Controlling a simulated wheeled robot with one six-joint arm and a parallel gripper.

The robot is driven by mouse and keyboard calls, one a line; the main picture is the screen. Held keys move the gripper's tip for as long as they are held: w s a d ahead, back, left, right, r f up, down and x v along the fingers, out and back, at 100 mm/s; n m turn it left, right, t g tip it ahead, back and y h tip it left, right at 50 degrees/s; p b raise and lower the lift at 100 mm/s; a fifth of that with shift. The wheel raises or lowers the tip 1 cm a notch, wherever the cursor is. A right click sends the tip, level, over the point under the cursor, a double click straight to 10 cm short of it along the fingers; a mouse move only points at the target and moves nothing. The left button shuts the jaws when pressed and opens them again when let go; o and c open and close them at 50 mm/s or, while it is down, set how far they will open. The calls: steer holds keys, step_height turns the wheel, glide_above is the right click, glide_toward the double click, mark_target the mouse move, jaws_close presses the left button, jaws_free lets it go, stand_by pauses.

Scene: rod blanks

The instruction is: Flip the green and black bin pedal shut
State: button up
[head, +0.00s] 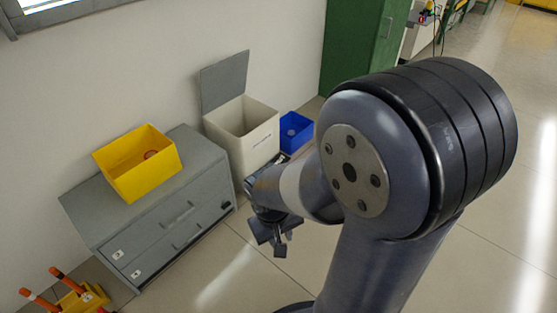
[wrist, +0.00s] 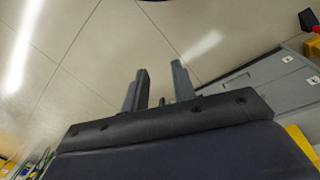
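A whitish bin (head: 243,133) stands against the wall in the head view, its grey lid (head: 224,80) raised upright at the back and its top open. I see no green and black bin pedal; the bin's lower front is partly hidden by my arm. My gripper (head: 273,235) hangs over the floor in front of the bin and the grey cabinet. In the wrist view its two fingers (wrist: 159,88) stand apart, with nothing clearly held between them.
A grey drawer cabinet (head: 150,222) stands left of the bin, with a yellow box (head: 140,178) holding a small reddish item on top. A blue box (head: 295,131) sits right of the bin. A green cabinet (head: 362,45) stands behind. Floor at right is clear.

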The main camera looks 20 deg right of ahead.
steer(key=w+a+f+b, duration=0.1)
steer(key=w+a+f, duration=0.1)
steer(key=f, duration=0.2)
steer(key=w+a+f+n+b, duration=0.1)
steer(key=w+a+f, duration=0.1)
steer(key=f, duration=0.3)
steer(key=w+a+f+n+b, duration=0.1)
steer(key=w+a+f+b, duration=0.1)
steer(key=f, duration=0.3)
steer(key=shift+w+a+f+h, duration=0.1)
steer(key=shift+w+a+h, duration=0.25)
steer(key=shift+a, duration=0.45)
jaws_close()
steer(key=a+f+n+b, duration=0.1)
steer(key=a+f, duration=0.3)
steer(key=f, duration=0.5)
steer(key=a+f+n+t+b, duration=0.1)
steer(key=a+f+b, duration=0.2)
steer(key=f, duration=0.6)
steer(key=a, duration=0.2)
steer(key=shift+w+a+n, duration=0.15)
steer(key=shift+a+n, duration=0.15)
steer(key=shift+n, duration=0.1)
